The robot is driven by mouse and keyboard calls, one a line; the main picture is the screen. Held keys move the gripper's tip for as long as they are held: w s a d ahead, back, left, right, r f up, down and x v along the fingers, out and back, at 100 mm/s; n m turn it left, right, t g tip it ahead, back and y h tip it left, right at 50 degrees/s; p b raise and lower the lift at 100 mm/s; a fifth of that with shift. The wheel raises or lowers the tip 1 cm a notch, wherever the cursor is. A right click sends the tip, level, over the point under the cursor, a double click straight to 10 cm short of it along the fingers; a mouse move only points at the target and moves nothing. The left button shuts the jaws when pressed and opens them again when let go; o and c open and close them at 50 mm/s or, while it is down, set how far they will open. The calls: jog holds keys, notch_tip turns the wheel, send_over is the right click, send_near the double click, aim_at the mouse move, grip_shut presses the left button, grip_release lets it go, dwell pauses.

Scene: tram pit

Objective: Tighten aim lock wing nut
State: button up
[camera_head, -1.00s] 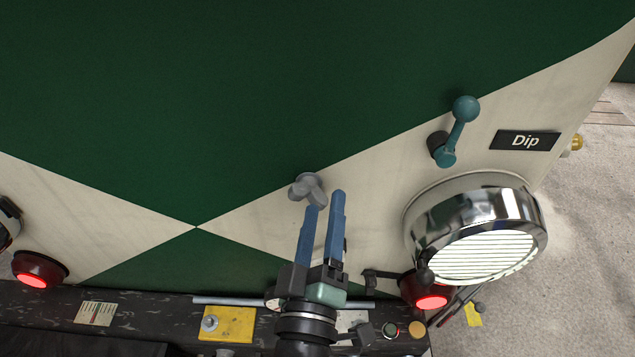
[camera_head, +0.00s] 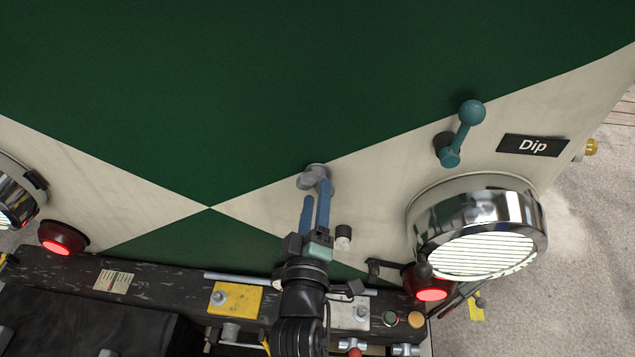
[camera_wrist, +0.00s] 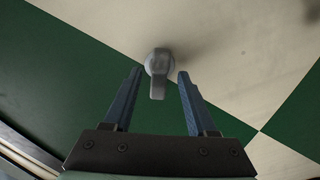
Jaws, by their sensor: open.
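The wing nut (camera_head: 314,174) is a grey metal piece on the cream and green panel, near the diagonal colour edge. In the wrist view the wing nut (camera_wrist: 158,72) shows a round hub with one wing pointing down toward my gripper. My gripper (camera_head: 316,190) has two blue fingers and is open and empty. In the wrist view my gripper (camera_wrist: 159,72) has one fingertip on each side of the wing nut, with gaps to both. In the head view the fingers partly cover the nut's lower side. I cannot tell how deep the tips reach.
A chrome headlamp (camera_head: 478,232) juts out at right, below a teal ball lever (camera_head: 462,135) and a "Dip" plate (camera_head: 533,145). A red lamp (camera_head: 432,288) is below it. A dark beam (camera_head: 150,285) with a yellow plate (camera_head: 235,298) runs along the bottom.

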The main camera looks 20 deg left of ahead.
aim_at(317, 189)
jog(key=shift+x, duration=1.5)
grip_shut()
